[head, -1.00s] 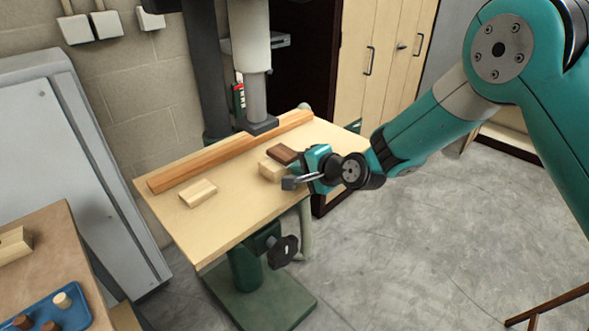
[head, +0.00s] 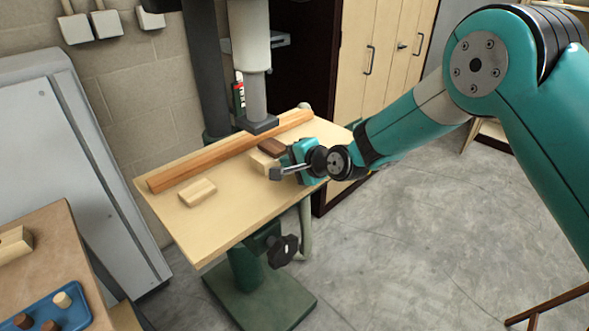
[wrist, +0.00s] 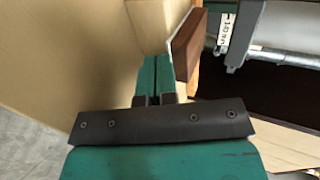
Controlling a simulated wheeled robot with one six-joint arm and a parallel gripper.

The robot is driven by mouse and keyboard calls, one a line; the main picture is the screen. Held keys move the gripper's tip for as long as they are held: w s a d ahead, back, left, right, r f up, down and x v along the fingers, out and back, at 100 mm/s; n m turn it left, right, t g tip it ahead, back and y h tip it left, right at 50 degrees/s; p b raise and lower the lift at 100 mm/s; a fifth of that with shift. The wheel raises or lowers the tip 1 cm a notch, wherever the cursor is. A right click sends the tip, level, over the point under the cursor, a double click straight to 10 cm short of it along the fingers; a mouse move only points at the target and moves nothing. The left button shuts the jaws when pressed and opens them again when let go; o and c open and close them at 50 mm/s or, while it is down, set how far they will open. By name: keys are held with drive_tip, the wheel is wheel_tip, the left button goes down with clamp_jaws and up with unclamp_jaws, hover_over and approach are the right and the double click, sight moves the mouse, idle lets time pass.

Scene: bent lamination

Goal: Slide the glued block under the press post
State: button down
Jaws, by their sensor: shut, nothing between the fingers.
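The glued block, a pale wood piece (head: 264,163) with a dark brown piece (head: 272,147) against its far side, sits on the press table. In the wrist view the pale piece (wrist: 149,22) and the brown piece (wrist: 187,52) are just beyond my fingertips. My gripper (head: 287,161) is at the block's right side; its shut, empty fingers also show in the wrist view (wrist: 158,68). They appear to touch the block, though the contact is partly hidden. The press post (head: 257,98) ends in a dark foot (head: 258,124) behind and left of the block.
A long wooden bar (head: 205,164) runs along the table's back, passing by the foot. A loose pale block (head: 198,192) lies on the left of the table (head: 222,222). Bare tabletop lies between the two blocks. A blue tray (head: 38,311) is at lower left.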

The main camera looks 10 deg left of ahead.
sight(273, 151)
drive_tip(key=shift+w+a+b, duration=0.35)
drive_tip(key=shift+w+a, duration=0.55)
drive_tip(key=shift+a, duration=0.3)
drive_tip(key=shift+w+a+b, duration=0.3)
drive_tip(key=shift+w+a, duration=0.6)
drive_tip(key=shift+a, duration=0.25)
drive_tip(key=shift+s+d+r, duration=0.15)
drive_tip(key=shift+s+d, duration=0.8)
drive_tip(key=shift+d, duration=0.25)
drive_tip(key=shift+s+d+r, duration=0.2)
drive_tip(key=shift+s+d, duration=0.7)
drive_tip(key=shift+d, duration=0.3)
drive_tip(key=shift+s+d+r, duration=0.15)
drive_tip(key=shift+s+d, duration=0.8)
drive_tip(key=shift+d, duration=0.25)
